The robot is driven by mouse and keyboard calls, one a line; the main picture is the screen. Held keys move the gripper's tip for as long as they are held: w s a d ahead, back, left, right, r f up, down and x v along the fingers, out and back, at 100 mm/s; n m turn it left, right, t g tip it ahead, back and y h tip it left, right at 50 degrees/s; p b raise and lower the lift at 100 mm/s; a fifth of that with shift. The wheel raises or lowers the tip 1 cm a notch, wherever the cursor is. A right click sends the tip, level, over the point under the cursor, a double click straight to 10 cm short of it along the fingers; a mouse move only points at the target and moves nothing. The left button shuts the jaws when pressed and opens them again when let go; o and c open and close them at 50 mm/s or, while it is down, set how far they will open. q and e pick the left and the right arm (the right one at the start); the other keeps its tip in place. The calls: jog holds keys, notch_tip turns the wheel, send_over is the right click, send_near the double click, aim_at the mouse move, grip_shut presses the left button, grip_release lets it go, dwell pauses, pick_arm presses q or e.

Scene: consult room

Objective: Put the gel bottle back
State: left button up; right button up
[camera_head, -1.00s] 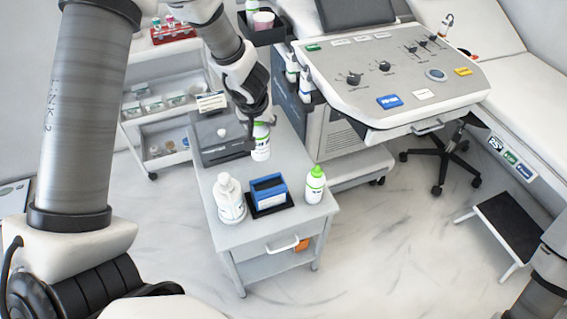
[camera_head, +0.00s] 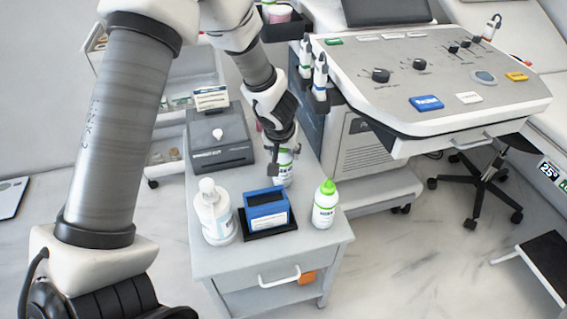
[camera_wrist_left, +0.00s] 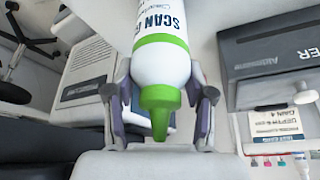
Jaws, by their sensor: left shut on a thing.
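A second white bottle with a green cap (camera_head: 325,205) stands upright at the table's right side. My right gripper is not in view.
A white pump bottle (camera_head: 213,215) and a blue box (camera_head: 267,210) on a black tray stand at the table's front. A grey printer-like device (camera_head: 218,145) is at the back left. The console (camera_head: 430,85) stands right, with probes (camera_head: 320,75) in side holders.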

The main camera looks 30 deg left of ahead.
pick_arm(q)
jog(key=shift+f, duration=0.55)
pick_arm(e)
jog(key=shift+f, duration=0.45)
pick_arm(q)
jog(key=o, duration=1.4)
jog(key=p+v, duration=0.7)
jog(key=v, duration=0.5)
jog(key=shift+d, duration=0.1)
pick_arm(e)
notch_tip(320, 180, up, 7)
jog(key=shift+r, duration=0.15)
